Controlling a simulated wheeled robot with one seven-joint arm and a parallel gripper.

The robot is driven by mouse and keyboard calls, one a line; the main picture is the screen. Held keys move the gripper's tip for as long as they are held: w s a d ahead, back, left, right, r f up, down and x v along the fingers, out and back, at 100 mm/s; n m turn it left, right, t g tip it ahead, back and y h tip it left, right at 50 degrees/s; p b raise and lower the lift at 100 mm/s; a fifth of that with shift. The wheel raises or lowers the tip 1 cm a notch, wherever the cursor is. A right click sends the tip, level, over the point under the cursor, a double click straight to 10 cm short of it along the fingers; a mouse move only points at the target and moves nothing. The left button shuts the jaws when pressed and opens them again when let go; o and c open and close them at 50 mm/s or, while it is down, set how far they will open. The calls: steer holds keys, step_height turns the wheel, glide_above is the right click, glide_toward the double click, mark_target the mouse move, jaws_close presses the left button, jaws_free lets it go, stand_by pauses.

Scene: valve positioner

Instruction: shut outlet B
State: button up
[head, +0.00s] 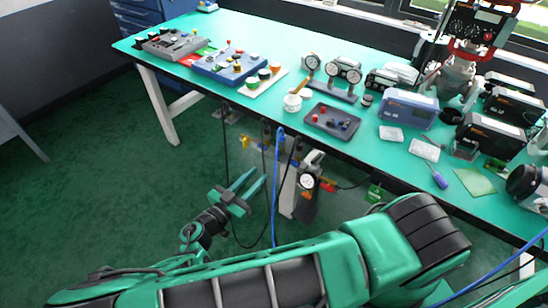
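A valve assembly stands below the front edge of the green table, with a round white gauge (307,181) on a grey body. A red-orange lever (328,186) sticks out to the right of the gauge, and a yellow handle (245,141) shows farther left. No label is readable, so I cannot tell which part is outlet B. My gripper (259,177) is left of the gauge, in front of the table. Its two green fingers are apart, with nothing seen between them. It looks clear of the handles, though depth is hard to judge.
A blue hose (276,180) and dark cables hang between my gripper and the gauge. The green table (280,110) carries control boxes, gauges and instruments. A green tag (375,192) hangs at the right. Open floor (110,190) lies to the left.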

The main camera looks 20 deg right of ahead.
mark_target(278, 155)
steer(key=x, duration=1)
steer(key=shift+w+d+r, duration=0.1)
steer(key=shift+w, duration=0.2)
jaws_close()
